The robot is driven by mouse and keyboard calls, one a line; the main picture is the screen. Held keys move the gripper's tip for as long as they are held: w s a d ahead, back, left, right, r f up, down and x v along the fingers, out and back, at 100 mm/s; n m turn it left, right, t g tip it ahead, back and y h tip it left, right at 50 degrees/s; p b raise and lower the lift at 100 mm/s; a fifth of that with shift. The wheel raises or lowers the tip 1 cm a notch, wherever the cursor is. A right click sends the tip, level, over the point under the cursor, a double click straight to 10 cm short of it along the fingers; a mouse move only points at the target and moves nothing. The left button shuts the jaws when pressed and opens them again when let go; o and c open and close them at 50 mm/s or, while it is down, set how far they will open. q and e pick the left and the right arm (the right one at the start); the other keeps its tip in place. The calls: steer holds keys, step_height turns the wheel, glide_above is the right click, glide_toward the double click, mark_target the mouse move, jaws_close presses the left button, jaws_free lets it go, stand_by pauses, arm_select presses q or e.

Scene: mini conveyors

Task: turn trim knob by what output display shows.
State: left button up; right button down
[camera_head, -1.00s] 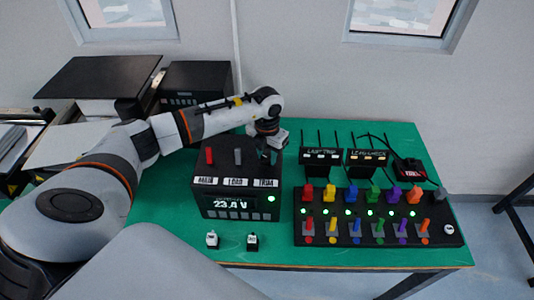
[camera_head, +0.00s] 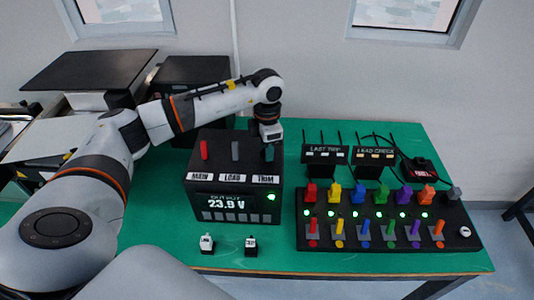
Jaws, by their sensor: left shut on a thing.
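The black supply box (camera_head: 196,188) stands on the green table. Its front output display (camera_head: 227,204) reads 23.9 V, with a green light beside it. On top are a red knob at MAIN (camera_head: 204,150), a grey knob at LOAD (camera_head: 236,151) and a dark green trim knob (camera_head: 269,154) above the TRIM label. My left gripper (camera_head: 270,143) points down at the trim knob from above and is shut on it. The fingertips are small and partly hidden, so the grip itself is hard to see. My right gripper is not in view.
A black panel (camera_head: 385,244) with several coloured plugs and green lights lies to the right. LAST TRIP (camera_head: 325,151) and LOAD CHECK (camera_head: 376,153) displays stand behind it. Two small black-and-white pieces (camera_head: 207,244) (camera_head: 250,246) sit in front of the box.

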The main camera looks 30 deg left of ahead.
arm_select(q)
steer(key=shift+m+b, duration=0.5)
steer(key=shift+m, duration=0.2)
steer(key=shift+r, duration=0.1)
steer(key=o, duration=1)
step_height(320, 180, up, 12)
steer(key=b, duration=0.4)
